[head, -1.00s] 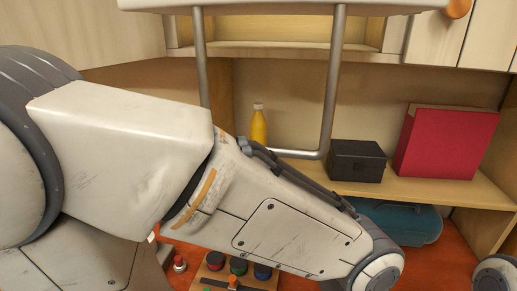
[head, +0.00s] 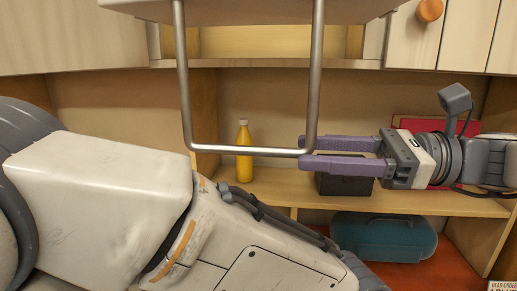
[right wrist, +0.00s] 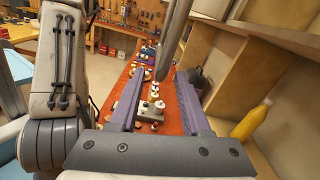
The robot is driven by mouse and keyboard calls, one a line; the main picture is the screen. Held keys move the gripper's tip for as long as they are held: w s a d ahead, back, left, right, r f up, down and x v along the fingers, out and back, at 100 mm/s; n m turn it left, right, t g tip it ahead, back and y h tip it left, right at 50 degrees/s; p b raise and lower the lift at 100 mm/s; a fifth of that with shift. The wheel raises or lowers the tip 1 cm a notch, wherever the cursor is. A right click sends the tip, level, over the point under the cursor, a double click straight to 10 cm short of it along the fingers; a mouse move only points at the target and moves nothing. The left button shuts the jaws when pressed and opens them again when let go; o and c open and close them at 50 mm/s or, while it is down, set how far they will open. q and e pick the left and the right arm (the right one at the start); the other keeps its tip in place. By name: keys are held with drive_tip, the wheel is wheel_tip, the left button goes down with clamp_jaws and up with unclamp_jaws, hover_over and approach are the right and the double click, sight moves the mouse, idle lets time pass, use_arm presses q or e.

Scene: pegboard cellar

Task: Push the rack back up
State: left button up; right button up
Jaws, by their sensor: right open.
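The rack (head: 250,9) is a pale panel at the top edge of the head view, mostly cut off. Its U-shaped metal handle (head: 240,151) hangs below it in front of the shelf. My right gripper (head: 303,153) comes in from the right with two purple fingers apart. The lower right corner of the handle shows between its fingertips; whether they touch it I cannot tell. In the right wrist view the handle (right wrist: 172,40) runs down between the open fingers (right wrist: 155,92). My left arm fills the lower left, but its gripper is not in view.
A yellow bottle (head: 244,165), a black box (head: 344,186) and a red box (head: 420,124) stand on the shelf behind. A teal case (head: 385,238) sits below it. An orange-knobbed cabinet door (head: 430,10) is at upper right. My left arm stands close below the handle.

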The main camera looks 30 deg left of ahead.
sight(256, 149)
drive_tip(key=p+x, duration=0.1)
drive_tip(key=x, duration=0.7)
drive_tip(key=shift+a+p, duration=0.15)
drive_tip(key=shift+p, duration=0.2)
clamp_jaws()
idle(1.0)
